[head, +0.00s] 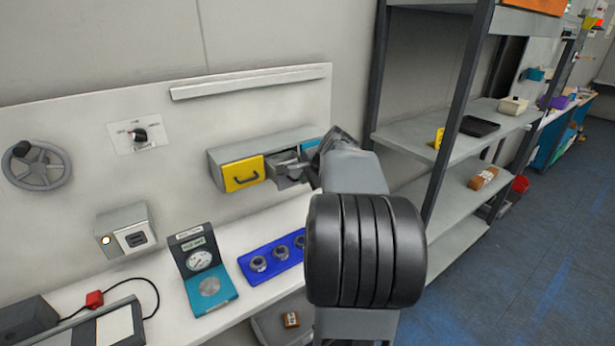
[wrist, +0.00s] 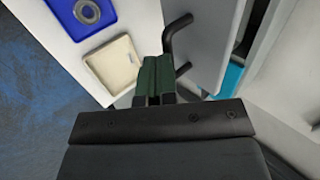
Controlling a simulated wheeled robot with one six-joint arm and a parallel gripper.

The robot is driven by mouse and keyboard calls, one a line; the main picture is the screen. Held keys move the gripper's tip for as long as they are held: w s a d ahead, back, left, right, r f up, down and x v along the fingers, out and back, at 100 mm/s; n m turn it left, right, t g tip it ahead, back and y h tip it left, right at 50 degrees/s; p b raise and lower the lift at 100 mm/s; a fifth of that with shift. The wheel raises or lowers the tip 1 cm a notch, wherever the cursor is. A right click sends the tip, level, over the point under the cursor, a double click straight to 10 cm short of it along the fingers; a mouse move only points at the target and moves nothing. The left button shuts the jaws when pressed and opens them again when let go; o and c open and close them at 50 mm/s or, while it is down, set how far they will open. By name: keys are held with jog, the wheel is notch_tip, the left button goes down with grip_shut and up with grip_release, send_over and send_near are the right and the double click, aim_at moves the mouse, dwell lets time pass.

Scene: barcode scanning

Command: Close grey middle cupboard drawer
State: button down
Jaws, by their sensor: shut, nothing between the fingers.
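The grey middle drawer (head: 290,173) stands pulled out of the wall cupboard (head: 262,143), between the yellow drawer (head: 243,174) and the blue drawer (head: 310,143). My gripper (wrist: 157,80) is shut and empty, its green fingertips together. In the wrist view the fingertips are close to the grey drawer's front (wrist: 208,35) and its dark bent handle (wrist: 176,38); I cannot tell whether they touch. The blue drawer also shows in the wrist view (wrist: 233,76). In the head view my arm hides the fingertips and part of the cupboard's right side.
A cream tray (wrist: 112,65) shows in the wrist view. A shelving rack (head: 440,165) stands to the right.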

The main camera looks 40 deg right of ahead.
aim_at(297, 170)
jog(key=w+p, duration=0.1)
jog(key=w, duration=0.1)
jog(key=w+p, duration=0.1)
jog(key=w, duration=0.2)
jog(key=w+d+p, duration=0.1)
jog(key=w, duration=0.2)
jog(key=shift+w, duration=0.15)
jog(key=shift+s, duration=0.4)
jog(key=s, duration=0.3)
jog(key=shift+r+b, duration=0.35)
jog(key=shift+b, duration=0.05)
jog(key=b+v, duration=0.1)
jog(key=v, duration=0.9)
jog(key=shift+s+a+r, duration=0.15)
